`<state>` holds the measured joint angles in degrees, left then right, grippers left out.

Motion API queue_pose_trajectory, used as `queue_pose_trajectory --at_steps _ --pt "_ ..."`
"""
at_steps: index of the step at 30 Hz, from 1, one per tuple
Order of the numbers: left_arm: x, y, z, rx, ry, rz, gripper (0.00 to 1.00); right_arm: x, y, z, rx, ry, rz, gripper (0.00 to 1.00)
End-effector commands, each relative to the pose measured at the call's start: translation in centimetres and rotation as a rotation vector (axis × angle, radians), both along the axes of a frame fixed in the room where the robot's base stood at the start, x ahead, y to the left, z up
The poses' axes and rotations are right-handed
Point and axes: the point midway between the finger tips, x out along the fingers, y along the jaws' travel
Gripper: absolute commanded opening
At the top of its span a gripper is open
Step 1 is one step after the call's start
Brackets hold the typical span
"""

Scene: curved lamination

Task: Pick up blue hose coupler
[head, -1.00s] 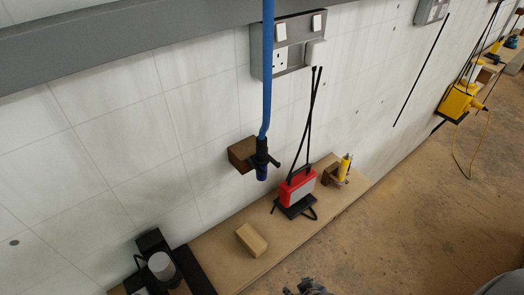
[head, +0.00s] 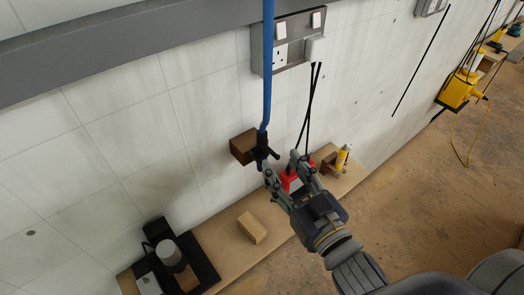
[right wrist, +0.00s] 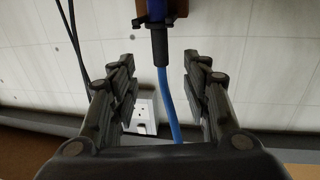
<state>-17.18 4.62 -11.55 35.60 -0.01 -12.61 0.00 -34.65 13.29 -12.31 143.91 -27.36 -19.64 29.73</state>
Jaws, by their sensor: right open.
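The blue hose coupler (head: 262,150) is a dark fitting at the lower end of a blue hose (head: 267,70) that hangs along the wall. My right gripper (head: 281,164) is open just right of and below the coupler in the head view, and one finger overlaps its lower end. In the right wrist view the coupler (right wrist: 158,42) shows at the top, just beyond the open fingertips (right wrist: 160,63), with the hose running down between the fingers. I cannot tell whether a finger touches it. My left gripper is not in view.
A brown block (head: 242,147) sits on the wall right behind the coupler. A red device (head: 289,182), partly hidden by my gripper, and a yellow tool (head: 342,158) stand on the wooden shelf (head: 215,238). A wall socket (head: 293,45) is above. A wooden block (head: 252,228) lies lower left.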

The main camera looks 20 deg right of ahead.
Motion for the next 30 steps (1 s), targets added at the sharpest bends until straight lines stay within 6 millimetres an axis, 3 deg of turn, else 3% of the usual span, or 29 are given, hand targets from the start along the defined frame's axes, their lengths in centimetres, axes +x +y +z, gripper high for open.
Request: queue_pose_trajectory --at_steps 7,12,22,30 --pt "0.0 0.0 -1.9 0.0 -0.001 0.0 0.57 2.3 0.4 -0.3 -0.003 -0.003 0.001 0.44" --pt "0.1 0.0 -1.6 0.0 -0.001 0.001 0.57 4.1 0.6 0.0 -0.002 0.0 0.0 0.44" --pt "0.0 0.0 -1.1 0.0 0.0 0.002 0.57 5.7 0.9 0.1 -0.003 0.003 -0.001 0.44" --pt "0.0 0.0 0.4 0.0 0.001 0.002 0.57 9.1 1.5 0.2 -0.003 0.003 -0.001 0.44"
